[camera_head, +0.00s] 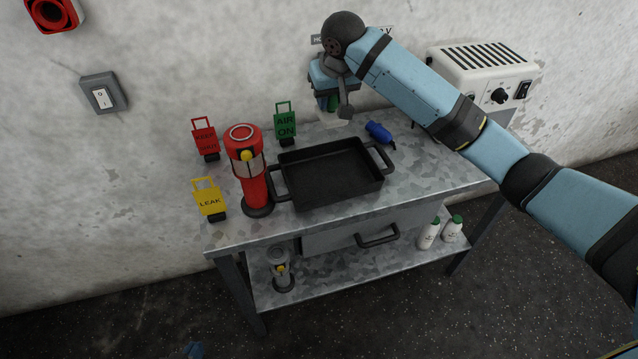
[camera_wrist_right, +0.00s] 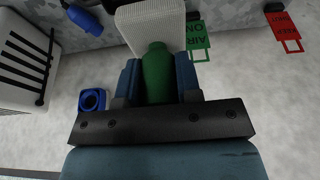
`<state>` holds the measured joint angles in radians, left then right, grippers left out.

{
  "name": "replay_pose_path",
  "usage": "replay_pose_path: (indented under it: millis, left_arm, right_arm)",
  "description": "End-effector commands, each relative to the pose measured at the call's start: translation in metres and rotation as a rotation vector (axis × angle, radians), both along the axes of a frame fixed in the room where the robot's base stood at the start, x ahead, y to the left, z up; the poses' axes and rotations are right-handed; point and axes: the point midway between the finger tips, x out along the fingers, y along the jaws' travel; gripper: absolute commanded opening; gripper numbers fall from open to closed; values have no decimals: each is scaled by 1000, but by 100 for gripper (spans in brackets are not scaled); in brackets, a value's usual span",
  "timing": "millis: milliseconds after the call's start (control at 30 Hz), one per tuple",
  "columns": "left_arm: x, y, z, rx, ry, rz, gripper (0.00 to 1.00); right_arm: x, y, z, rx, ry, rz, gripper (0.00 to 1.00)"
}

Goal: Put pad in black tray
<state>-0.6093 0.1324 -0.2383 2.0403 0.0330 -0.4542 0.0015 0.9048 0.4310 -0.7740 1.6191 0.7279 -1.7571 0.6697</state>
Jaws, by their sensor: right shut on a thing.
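The black tray (camera_head: 331,173) stands empty on the metal table top, with a handle at each side. My right gripper (camera_head: 331,97) is behind the tray, near the wall, and is shut on the green grip (camera_wrist_right: 157,75) of a tool. The tool's broad whitish end, which looks like the pad (camera_wrist_right: 153,22), points away from the fingers. In the head view this pale end (camera_head: 332,118) shows only in part below the gripper, close to the table's back edge. I cannot tell whether it touches the table. My left gripper is not in view.
A red lantern-like cylinder (camera_head: 256,188) stands left of the tray. Red (camera_head: 205,139), yellow (camera_head: 209,199) and green (camera_head: 286,123) tags stand around it. A blue item (camera_head: 380,132) lies behind the tray's right side. A white vented box (camera_head: 485,75) stands at the back right.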

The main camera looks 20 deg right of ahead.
Motion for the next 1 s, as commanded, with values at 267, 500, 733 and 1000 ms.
replay_pose_path:
  millis: [267, 500, 733, 1000]
  left_arm:
    - [4, 0, -3, -7, -1, 7, 0]
    - [4, -2, -8, -14, 10, 15, 0]
    - [4, -2, -9, -17, 12, 18, 0]
    - [2, -1, -13, -15, 14, 16, 0]
  right_arm:
    - [0, -1, -70, -2, 5, -2, 5]
    - [-1, -1, -129, -1, 3, 0, 5]
    - [0, -1, -151, -1, 1, 0, 5]
    - [-1, -1, -186, -2, 3, -1, 5]
